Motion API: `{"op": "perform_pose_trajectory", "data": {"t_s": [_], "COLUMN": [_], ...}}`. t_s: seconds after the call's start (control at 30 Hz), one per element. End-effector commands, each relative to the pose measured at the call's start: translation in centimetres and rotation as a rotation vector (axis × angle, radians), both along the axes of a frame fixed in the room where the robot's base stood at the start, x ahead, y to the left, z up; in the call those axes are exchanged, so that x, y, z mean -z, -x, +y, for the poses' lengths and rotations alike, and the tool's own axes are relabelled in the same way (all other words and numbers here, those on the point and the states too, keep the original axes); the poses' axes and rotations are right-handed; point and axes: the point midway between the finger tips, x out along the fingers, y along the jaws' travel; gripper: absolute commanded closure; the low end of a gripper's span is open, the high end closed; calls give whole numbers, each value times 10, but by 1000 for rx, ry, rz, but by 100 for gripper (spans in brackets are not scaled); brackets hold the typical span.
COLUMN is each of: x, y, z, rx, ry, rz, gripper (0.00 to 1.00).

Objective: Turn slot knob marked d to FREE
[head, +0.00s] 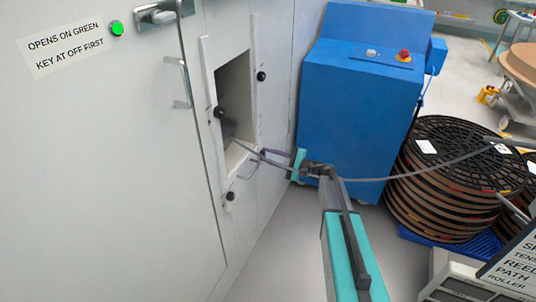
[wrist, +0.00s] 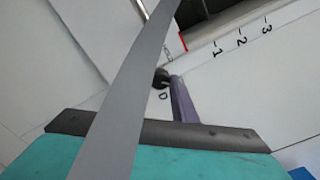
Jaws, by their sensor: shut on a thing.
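The black slot knob marked D (wrist: 161,77) shows at the middle of the wrist view, with the letter D printed beside it. My gripper (wrist: 160,84) is shut on this knob. One finger shows to the right of the knob; a grey strip hides the other. In the head view my gripper (head: 264,153) reaches from the right to the lower right corner of the wall slot (head: 249,110) and hides this knob. I cannot read a FREE mark or tell which way the knob points.
Other black knobs sit at the slot's upper right (head: 261,76), left (head: 219,112) and lower left (head: 230,196). A blue cabinet (head: 355,115) and stacked reels (head: 443,185) stand at the right.

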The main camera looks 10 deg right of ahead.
Motion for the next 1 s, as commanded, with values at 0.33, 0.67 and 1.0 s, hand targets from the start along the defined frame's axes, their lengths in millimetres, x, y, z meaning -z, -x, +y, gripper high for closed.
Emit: {"op": "perform_pose_trajectory", "data": {"t_s": [0.33, 0.67, 1.0], "x": [0, 0, 0], "y": [0, -1, 0], "z": [-3, -3, -1], "rx": [6, 6, 1], "ry": [-34, -35, -33], "rz": [48, 46, 45], "gripper": [98, 66, 57]}}
